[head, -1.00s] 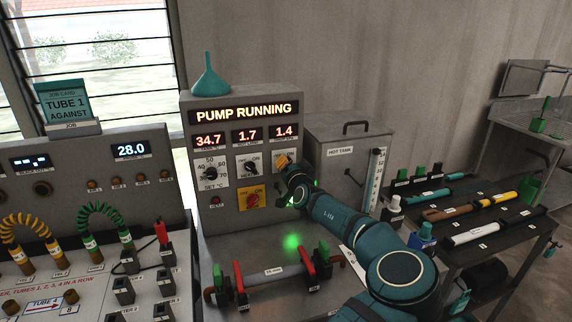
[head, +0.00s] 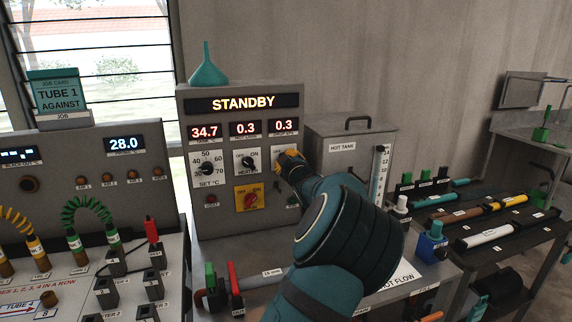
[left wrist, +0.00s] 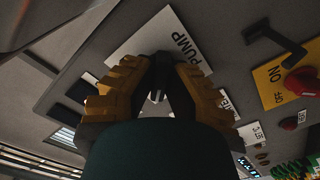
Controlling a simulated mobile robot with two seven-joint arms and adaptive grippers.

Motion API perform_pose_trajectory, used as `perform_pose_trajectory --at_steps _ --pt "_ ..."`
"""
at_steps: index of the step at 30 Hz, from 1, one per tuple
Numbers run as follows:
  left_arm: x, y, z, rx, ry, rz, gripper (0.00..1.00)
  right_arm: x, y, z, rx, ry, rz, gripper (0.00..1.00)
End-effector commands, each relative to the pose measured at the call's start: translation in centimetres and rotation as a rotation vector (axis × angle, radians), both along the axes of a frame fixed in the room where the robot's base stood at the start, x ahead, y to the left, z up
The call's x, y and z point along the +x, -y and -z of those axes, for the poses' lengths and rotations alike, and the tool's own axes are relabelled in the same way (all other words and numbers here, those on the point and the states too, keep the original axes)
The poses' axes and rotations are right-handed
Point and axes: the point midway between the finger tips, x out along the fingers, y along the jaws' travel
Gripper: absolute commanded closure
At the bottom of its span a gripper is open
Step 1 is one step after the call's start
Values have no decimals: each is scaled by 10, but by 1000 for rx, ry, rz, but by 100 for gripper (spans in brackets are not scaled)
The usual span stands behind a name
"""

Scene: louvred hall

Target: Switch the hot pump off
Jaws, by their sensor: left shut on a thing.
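The pump panel (head: 240,220) stands at the middle in the head view. Its top display (head: 244,103) reads STANDBY. The readouts below show 34.7, 0.3 and 0.3. My left gripper (head: 287,160) is at the panel's right side, over the pump switch. In the left wrist view, the left gripper (left wrist: 156,88) has its orange-padded fingers closed around the small dark pump knob (left wrist: 155,96), beside the white PUMP plate (left wrist: 165,38). The fingers hide most of the knob, so its exact pointing cannot be read. My right gripper is not in view.
The heater knob (head: 247,162) and the red switch on a yellow plate (head: 250,198) sit close to the left gripper. The hot tank (head: 340,150) stands just right of the panel. A teal funnel (head: 207,70) stands on top. My arm hides part of the bench.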

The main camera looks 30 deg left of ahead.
Motion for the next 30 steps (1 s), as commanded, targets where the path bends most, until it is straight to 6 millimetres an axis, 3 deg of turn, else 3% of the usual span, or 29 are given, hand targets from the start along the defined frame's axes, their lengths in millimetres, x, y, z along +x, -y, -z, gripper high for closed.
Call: perform_pose_trajectory --at_steps 5,6,8,18,30 --pt "0 -1 -2 -23 32 -1 100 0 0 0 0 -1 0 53" --pt "0 -1 -2 -21 32 0 77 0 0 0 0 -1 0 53" --pt "0 0 -2 -22 30 0 59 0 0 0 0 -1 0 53" --pt "-1 2 -1 -22 28 1 59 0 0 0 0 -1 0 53" --pt "-22 28 -1 -22 26 3 59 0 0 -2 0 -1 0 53"
